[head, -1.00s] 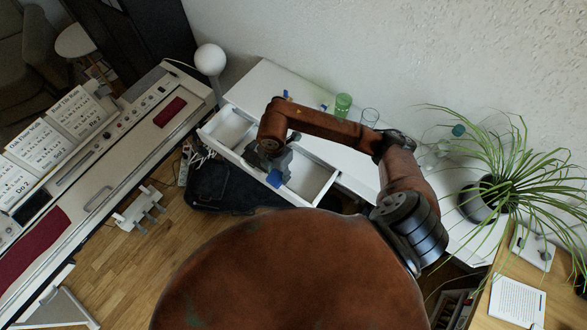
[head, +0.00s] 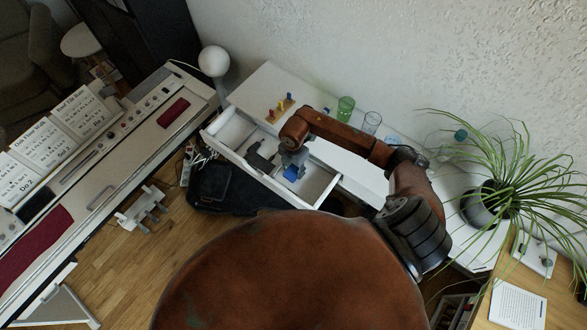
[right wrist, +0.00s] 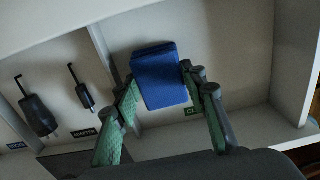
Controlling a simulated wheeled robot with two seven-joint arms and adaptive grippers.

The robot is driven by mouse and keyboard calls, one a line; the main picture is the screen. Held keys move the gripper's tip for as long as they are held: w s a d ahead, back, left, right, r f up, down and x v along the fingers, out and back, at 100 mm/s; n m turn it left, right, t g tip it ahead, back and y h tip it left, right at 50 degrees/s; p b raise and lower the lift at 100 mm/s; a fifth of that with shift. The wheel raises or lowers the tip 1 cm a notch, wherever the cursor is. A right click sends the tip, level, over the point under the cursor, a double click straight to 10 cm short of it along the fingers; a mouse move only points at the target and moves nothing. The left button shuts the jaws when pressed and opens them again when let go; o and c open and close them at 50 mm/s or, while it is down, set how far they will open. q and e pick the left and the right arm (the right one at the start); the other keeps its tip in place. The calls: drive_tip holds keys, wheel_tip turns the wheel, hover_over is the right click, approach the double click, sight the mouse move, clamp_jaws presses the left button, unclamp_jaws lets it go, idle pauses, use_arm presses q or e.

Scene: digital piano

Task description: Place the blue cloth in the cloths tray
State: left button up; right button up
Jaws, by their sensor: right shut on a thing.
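The blue cloth (right wrist: 160,76) is a small folded pad. My right gripper (right wrist: 158,84) is shut on it, with a green-lined finger on each side. In the head view the blue cloth (head: 291,173) shows just below my right gripper (head: 292,160), over the right part of the open white drawer (head: 322,190). In the right wrist view the cloth is over the compartment right of a divider (right wrist: 101,55). That compartment's label (right wrist: 193,112) is partly hidden and shows only its first letters. I cannot tell whether the cloth touches the floor. My left gripper is out of view.
Dark adapters (right wrist: 38,115) lie in the compartment left of the divider. A green glass (head: 345,106), a clear glass (head: 371,121) and small coloured pieces (head: 280,107) stand on the white cabinet top. The digital piano (head: 95,160) is at left, a potted plant (head: 482,203) at right.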

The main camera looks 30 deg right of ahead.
sight(293, 171)
drive_tip(key=o, duration=0.7)
drive_tip(key=shift+f, duration=0.1)
drive_tip(key=shift+c, duration=0.2)
wheel_tip(293, 171, up, 12)
idle(0.3)
